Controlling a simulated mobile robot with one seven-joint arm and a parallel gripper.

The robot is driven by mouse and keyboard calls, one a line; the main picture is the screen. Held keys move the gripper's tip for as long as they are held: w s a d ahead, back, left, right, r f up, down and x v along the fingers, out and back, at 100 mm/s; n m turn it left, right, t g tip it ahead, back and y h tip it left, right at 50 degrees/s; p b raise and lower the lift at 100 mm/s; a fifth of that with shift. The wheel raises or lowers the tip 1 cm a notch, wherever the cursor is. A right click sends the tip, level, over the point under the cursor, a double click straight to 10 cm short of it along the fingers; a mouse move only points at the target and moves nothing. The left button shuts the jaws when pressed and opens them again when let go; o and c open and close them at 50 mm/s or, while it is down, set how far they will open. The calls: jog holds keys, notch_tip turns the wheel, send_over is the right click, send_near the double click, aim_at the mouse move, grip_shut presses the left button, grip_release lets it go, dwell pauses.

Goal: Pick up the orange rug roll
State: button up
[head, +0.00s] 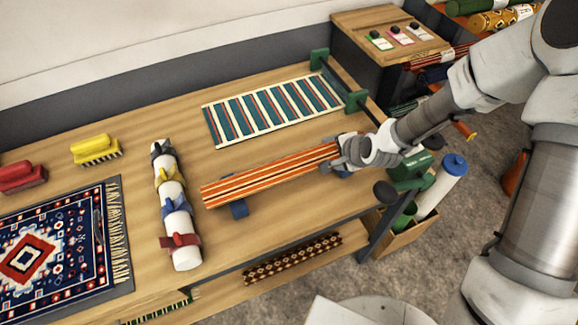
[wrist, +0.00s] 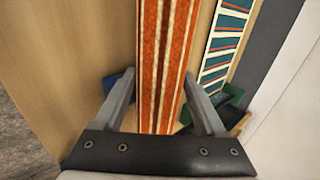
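The orange rug roll (head: 262,178) has orange, cream and dark stripes along its length. It lies on blue supports (head: 238,209) on the wooden table (head: 150,115). My gripper (head: 338,152) is at the roll's right end in the head view. In the wrist view the roll (wrist: 163,60) runs between the two fingers of my gripper (wrist: 160,95). The fingers stand apart, with a visible gap to the roll on each side. The roll's end nearest my palm is hidden from the head view by my gripper.
A teal striped rug (head: 272,109) lies behind the roll. A white roll with coloured clamps (head: 183,241) lies to the left. A patterned rug (head: 60,250), a yellow brush (head: 96,148) and a red brush (head: 21,176) are further left. Green clamps (head: 356,101) stand at the table's right edge.

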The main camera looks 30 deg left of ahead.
grip_shut()
jog(key=shift+r, duration=0.1)
